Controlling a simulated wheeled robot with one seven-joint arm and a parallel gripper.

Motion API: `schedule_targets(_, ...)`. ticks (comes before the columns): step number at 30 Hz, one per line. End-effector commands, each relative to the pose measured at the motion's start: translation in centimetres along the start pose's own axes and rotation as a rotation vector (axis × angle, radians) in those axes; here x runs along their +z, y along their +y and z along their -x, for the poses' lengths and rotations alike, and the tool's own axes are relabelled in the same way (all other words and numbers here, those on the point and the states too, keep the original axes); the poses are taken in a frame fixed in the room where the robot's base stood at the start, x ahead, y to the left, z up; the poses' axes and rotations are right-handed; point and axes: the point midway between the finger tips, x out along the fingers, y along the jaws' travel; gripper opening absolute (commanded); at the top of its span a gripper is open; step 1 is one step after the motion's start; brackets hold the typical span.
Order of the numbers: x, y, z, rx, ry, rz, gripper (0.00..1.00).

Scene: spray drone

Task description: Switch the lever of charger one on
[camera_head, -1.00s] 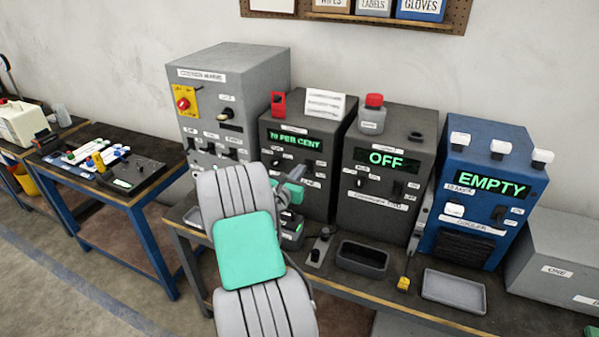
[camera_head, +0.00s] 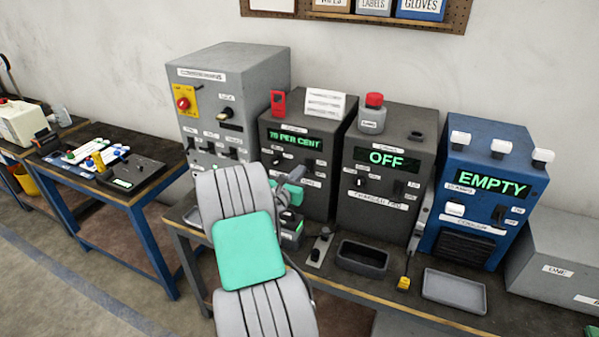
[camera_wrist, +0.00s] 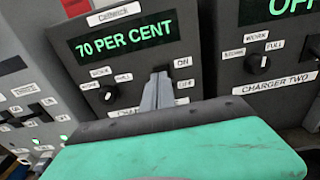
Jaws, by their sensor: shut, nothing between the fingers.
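Charger one is the dark box (camera_head: 290,165) whose green display reads 70 PER CENT; it also fills the middle of the wrist view (camera_wrist: 200,75). Its lever sits by the ON and OFF labels, right of a round knob (camera_wrist: 107,94). In the wrist view my gripper (camera_wrist: 158,82) is shut, with its grey fingertips right in front of the lever. The fingers cover most of the lever, so I cannot tell its position or whether they touch it.
Charger two (camera_head: 386,175), reading OFF, stands close on the right. The blue cooler (camera_head: 480,200) reads EMPTY. A tall grey cabinet (camera_head: 235,90) with a red switch stands on the left. A dark tray (camera_head: 362,256) and a grey tray (camera_head: 454,290) lie on the bench front.

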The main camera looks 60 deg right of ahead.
Motion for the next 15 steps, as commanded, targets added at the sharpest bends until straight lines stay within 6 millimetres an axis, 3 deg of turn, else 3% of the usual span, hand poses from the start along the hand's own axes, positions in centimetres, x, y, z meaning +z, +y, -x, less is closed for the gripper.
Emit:
schedule_targets(5,-3.2,0.1,2.1,0.002,0.002,0.003,0.0)
schedule_targets(15,1.2,0.1,9.1,0.001,-0.001,-0.001,0.0)
